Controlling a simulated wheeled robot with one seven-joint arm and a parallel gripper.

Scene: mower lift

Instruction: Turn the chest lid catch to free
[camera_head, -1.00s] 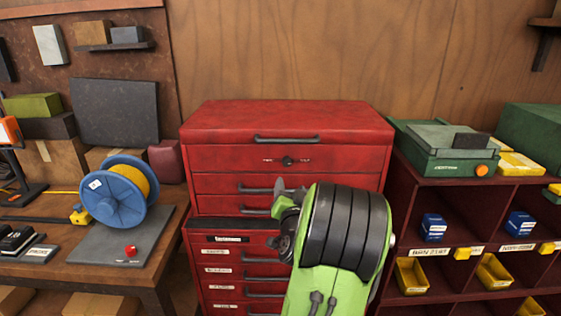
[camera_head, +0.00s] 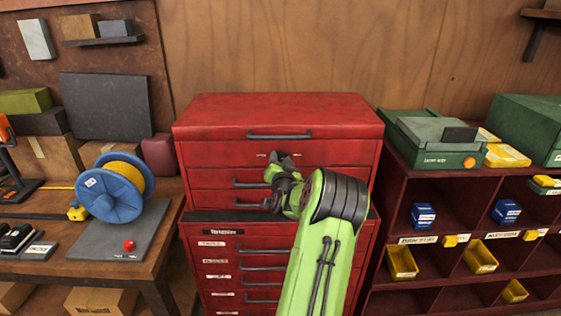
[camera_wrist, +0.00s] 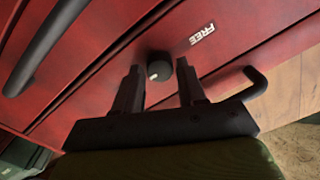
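The red chest (camera_head: 225,152) stands against the wood wall with its lid (camera_head: 345,112) down. The lid catch is a small dark round knob with a pale mark; it shows in the wrist view (camera_wrist: 159,70). A white FREE label (camera_wrist: 202,33) lies up and right of it there. My gripper (camera_head: 281,160) is in front of the chest and hides the catch in the head view. In the wrist view my gripper (camera_wrist: 158,66) is open, with one finger on each side of the knob. Gaps show between knob and fingers. The catch's other label cannot be read.
Drawer handles (camera_head: 250,183) stick out below the catch. A dark lid handle (camera_head: 279,135) is above it. A workbench with a blue reel (camera_head: 110,200) stands left. A red shelf unit (camera_head: 385,225) with yellow bins stands right.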

